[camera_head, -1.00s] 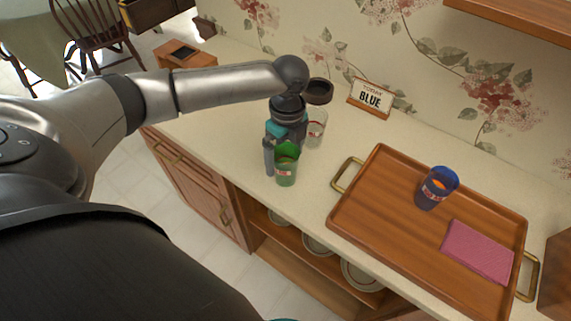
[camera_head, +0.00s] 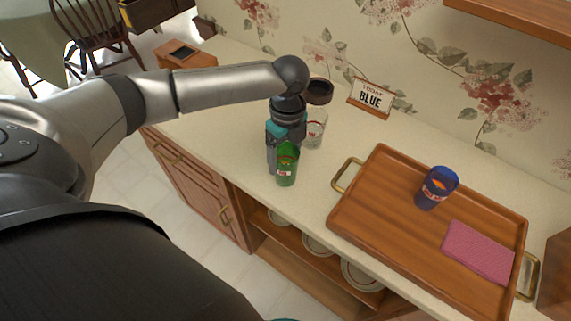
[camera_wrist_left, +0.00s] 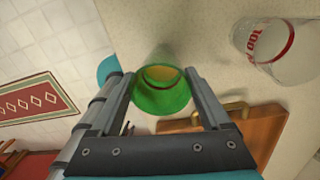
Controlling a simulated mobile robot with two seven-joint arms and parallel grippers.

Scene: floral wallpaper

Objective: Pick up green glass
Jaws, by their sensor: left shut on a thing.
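The green glass (camera_head: 287,168) is at the front edge of the counter in the head view, upright as far as I can see. In the left wrist view the green glass (camera_wrist_left: 162,98) sits between the two fingers, with something orange showing inside its rim. My left gripper (camera_head: 279,160) is shut on the green glass; its fingers (camera_wrist_left: 162,88) lie on both sides of the glass in the wrist view. Whether the base of the glass touches the counter cannot be told. My right gripper is not in view.
A clear glass (camera_head: 315,130) stands close behind my left gripper. A wooden tray (camera_head: 375,215) to the right holds a blue glass (camera_head: 436,188) and a pink cloth (camera_head: 478,252).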

